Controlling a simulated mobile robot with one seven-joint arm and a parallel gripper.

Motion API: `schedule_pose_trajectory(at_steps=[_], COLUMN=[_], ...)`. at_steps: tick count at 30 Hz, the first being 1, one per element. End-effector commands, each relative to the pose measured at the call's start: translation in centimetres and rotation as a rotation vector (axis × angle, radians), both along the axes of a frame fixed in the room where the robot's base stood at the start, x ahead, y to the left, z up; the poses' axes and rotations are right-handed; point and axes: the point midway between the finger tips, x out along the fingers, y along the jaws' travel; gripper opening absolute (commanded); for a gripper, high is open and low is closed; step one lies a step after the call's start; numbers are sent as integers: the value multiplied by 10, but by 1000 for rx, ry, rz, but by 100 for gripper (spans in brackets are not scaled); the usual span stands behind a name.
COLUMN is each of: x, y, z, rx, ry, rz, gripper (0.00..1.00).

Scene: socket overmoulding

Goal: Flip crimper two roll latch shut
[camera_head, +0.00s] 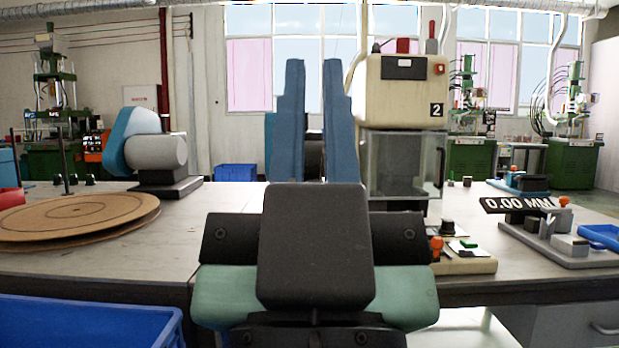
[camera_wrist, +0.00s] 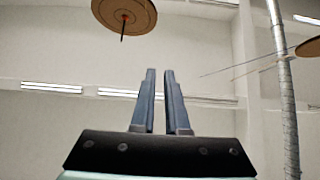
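Crimper two (camera_head: 385,92) is the cream machine marked "2", behind and to the right of my gripper in the head view. Below its cream housing is a clear-walled box (camera_head: 400,162) with a dark strip at its right edge. Red and grey parts stand on its top. I cannot make out the roll latch or its position. My gripper (camera_head: 314,80) points upward at the middle of the head view, left of the crimper and apart from it. Its two blue fingers stand apart with nothing between them. The wrist view also shows the empty gripper (camera_wrist: 159,75).
A round brown board (camera_head: 75,217) lies on the table at left, near a blue-and-grey machine (camera_head: 150,145). A control box (camera_head: 465,262) with an orange knob sits right of my gripper. A "0.00 MM" gauge (camera_head: 520,204) stands farther right. A blue bin (camera_head: 85,325) is front left.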

Motion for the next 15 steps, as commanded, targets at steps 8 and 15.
schedule_pose_trajectory(at_steps=[8,15], x=[0,0], y=[0,0], z=[116,198], rx=[-1,0], ry=[-1,-1], rz=[1,1], gripper=[0,0])
